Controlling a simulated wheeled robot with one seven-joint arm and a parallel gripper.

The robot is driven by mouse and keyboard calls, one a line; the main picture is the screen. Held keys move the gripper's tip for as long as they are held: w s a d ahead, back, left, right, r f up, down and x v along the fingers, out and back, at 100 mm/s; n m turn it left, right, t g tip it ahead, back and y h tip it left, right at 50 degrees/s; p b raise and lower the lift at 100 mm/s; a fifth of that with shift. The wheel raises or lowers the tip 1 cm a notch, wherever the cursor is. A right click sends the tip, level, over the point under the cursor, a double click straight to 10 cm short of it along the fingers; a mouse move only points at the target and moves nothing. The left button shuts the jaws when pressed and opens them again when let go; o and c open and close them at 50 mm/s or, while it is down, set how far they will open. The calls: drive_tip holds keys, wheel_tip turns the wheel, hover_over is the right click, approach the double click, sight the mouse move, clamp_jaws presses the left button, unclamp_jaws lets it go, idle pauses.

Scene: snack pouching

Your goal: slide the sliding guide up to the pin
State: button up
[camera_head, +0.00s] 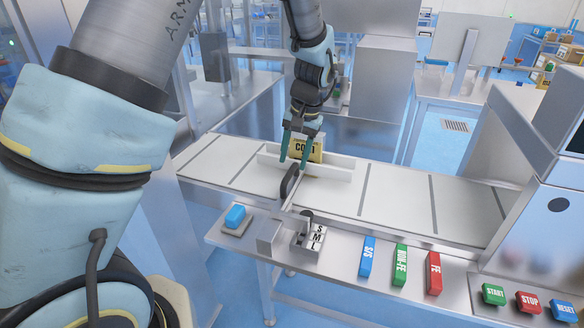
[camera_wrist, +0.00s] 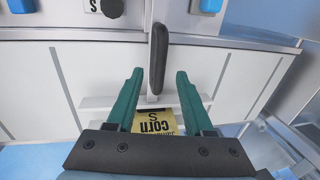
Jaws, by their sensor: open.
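The sliding guide has pale rails (camera_head: 335,173) on the conveyor and a black upright handle (camera_head: 289,183) on its bar; the handle also shows in the wrist view (camera_wrist: 157,55). My gripper (camera_head: 295,156) is open above the guide, fingers pointing down. In the wrist view its green fingertips (camera_wrist: 159,76) are apart, with the handle in line with the gap between them, not gripped. The dark round pin (camera_head: 306,215) stands by the block marked S, M, L (camera_head: 315,240), nearer the front than the handle. Whether the fingers reach handle height is unclear.
A yellow corn pouch (camera_head: 309,151) lies between the guide rails, partly behind my fingers. A blue button (camera_head: 235,216) is left of the pin. Blue, green and red labelled blocks (camera_head: 400,264) stand along the front ledge, with start, stop and reset buttons at right. The belt right of the guide is clear.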

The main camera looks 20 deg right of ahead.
wheel_tip(320, 180, up, 7)
drive_tip(key=s+d+b, duration=0.1)
drive_tip(key=shift+r, duration=0.2)
idle(0.4)
drive_tip(key=w+a+f+n+h, duration=0.1)
drive_tip(key=w+a+n, duration=0.2)
drive_tip(key=a, duration=1.2)
drive_tip(key=s+a+f+n, duration=0.1)
drive_tip(key=s+a+n, duration=0.1)
drive_tip(key=a, duration=0.7)
drive_tip(key=s+a+f+n, duration=0.1)
drive_tip(key=s+a, duration=0.3)
drive_tip(key=a, duration=0.5)
drive_tip(key=shift+s+a+n+h, duration=0.25)
drive_tip(key=shift+s+n+h, duration=0.15)
drive_tip(key=shift+n, duration=0.3)
drive_tip(key=shift+f, duration=0.1)
